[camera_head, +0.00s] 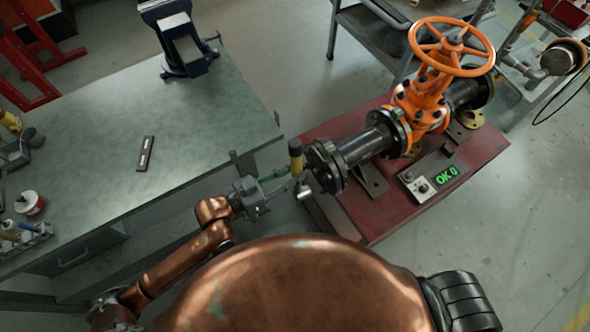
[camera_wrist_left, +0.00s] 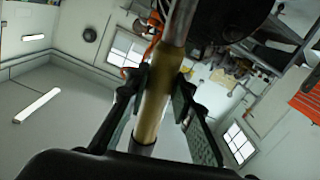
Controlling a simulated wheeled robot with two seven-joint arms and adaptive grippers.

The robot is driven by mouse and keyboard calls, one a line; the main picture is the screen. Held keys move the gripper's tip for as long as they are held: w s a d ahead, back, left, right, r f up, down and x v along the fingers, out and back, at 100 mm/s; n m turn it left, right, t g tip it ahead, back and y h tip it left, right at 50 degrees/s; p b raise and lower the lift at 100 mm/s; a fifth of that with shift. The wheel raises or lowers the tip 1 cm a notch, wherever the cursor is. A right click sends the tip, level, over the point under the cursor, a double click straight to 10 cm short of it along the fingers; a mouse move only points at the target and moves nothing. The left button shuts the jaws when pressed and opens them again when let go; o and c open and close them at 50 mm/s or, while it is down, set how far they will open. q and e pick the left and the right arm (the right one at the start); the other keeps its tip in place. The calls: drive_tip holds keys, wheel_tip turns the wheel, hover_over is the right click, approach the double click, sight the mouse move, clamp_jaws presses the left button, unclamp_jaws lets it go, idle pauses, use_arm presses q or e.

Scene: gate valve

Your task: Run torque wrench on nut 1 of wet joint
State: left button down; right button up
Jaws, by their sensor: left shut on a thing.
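My left gripper (camera_head: 277,189) is shut on a yellow-handled tool, the torque wrench (camera_head: 296,163), beside the near left end of the pipe. In the left wrist view the wrench's yellow grip (camera_wrist_left: 155,100) runs between the two fingers (camera_wrist_left: 155,105), with a metal shaft beyond. The wrench's lower end shows as a bright metal piece below the gripper in the head view. The pipe's end flange joint (camera_head: 327,166) is dark with bolts around it, close to the wrench. Whether the wrench touches a nut cannot be told. My right gripper is not in view.
An orange gate valve with a handwheel (camera_head: 451,46) sits on the pipe above a red stand (camera_head: 400,210). A grey workbench (camera_head: 100,120) with a vise (camera_head: 183,45) is at left.

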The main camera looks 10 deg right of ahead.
use_arm(q)
drive_tip(key=shift+w+d+r+h, duration=0.1)
drive_tip(key=shift+d+r+h, duration=0.05)
drive_tip(key=shift+r+h, duration=0.35)
drive_tip(key=shift+r+t, duration=0.4)
drive_tip(key=shift+r, duration=0.05)
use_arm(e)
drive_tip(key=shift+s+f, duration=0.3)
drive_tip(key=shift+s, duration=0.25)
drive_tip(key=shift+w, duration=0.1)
